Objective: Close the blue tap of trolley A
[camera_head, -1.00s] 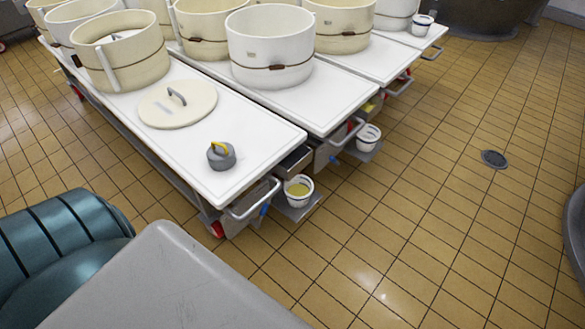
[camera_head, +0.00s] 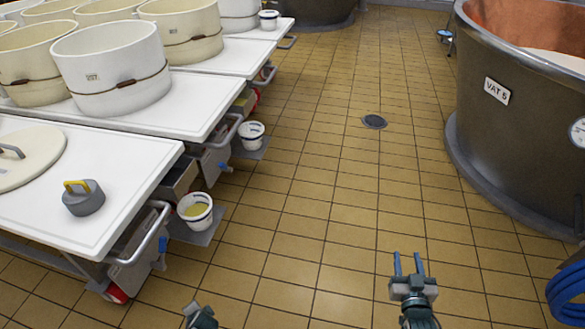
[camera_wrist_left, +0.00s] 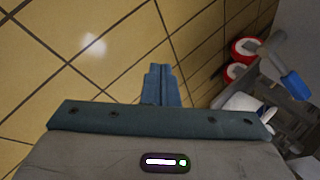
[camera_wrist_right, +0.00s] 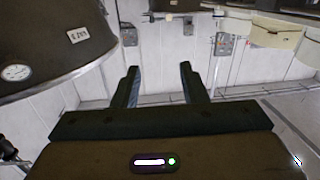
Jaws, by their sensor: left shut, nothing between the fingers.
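A blue tap (camera_head: 163,246) shows low at the end of the nearest trolley (camera_head: 118,160), beside a white bucket (camera_head: 202,222) holding yellowish liquid. Another blue tap (camera_head: 222,166) is on the trolley behind. I cannot read a letter on either trolley. A blue tap handle (camera_wrist_left: 295,84) also shows at the right of the left wrist view, apart from my fingers. My left gripper (camera_wrist_left: 162,70) is shut and empty; only part of it (camera_head: 197,308) shows at the bottom of the head view. My right gripper (camera_head: 408,262) is open and empty over the floor.
A metal rail handle (camera_head: 155,232) juts from the nearest trolley's end, close to the tap. Large vat 5 (camera_head: 490,130) stands at the right, with a blue hose (camera_head: 565,290) nearby. The tiled floor between is clear, with a drain (camera_head: 374,121).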

